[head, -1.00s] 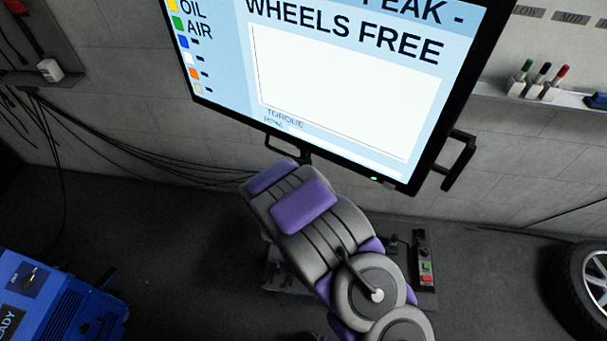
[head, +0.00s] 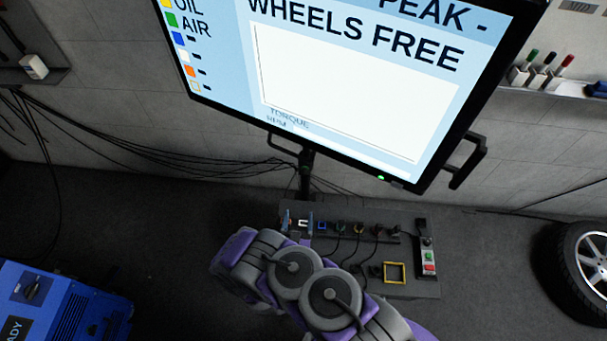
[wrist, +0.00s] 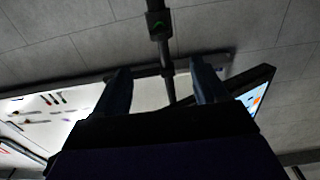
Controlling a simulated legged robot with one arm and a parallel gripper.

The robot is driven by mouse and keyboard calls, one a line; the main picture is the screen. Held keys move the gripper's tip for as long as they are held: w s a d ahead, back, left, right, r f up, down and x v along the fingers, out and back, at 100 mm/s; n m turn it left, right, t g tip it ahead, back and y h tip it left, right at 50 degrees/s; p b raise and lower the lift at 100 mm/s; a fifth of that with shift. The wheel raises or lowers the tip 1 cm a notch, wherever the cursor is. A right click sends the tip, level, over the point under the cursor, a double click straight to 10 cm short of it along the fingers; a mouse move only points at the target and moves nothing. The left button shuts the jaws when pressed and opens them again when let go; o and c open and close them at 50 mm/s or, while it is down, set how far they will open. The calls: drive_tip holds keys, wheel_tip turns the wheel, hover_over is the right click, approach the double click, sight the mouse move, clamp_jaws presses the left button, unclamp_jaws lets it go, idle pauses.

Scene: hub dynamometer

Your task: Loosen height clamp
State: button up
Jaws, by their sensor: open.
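In the wrist view my gripper (wrist: 161,70) is open, with its two dark fingers spread apart and nothing held between them. A dark upright pole (wrist: 167,60) shows in the gap between the fingers. On it sits a thicker black collar (wrist: 158,24) with a small green mark, which looks like the height clamp. The collar is beyond the fingertips, and I see no contact. In the head view the monitor's pole (head: 306,172) runs down below the large monitor (head: 340,95).
A floor base (head: 420,287) with several plugs, cables and a red-green button box (head: 428,262) lies behind my arm. A blue machine (head: 60,305) stands lower left, a wheel (head: 590,255) at right. Cables (head: 120,145) hang along the wall. A whiteboard (wrist: 85,103) shows in the wrist view.

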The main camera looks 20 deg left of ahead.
sight(305, 172)
drive_tip(key=b+x, duration=0.5)
drive_tip(key=x, duration=1.2)
drive_tip(key=shift+d, duration=0.1)
drive_tip(key=c, duration=1.1)
drive_tip(key=shift+o, duration=0.2)
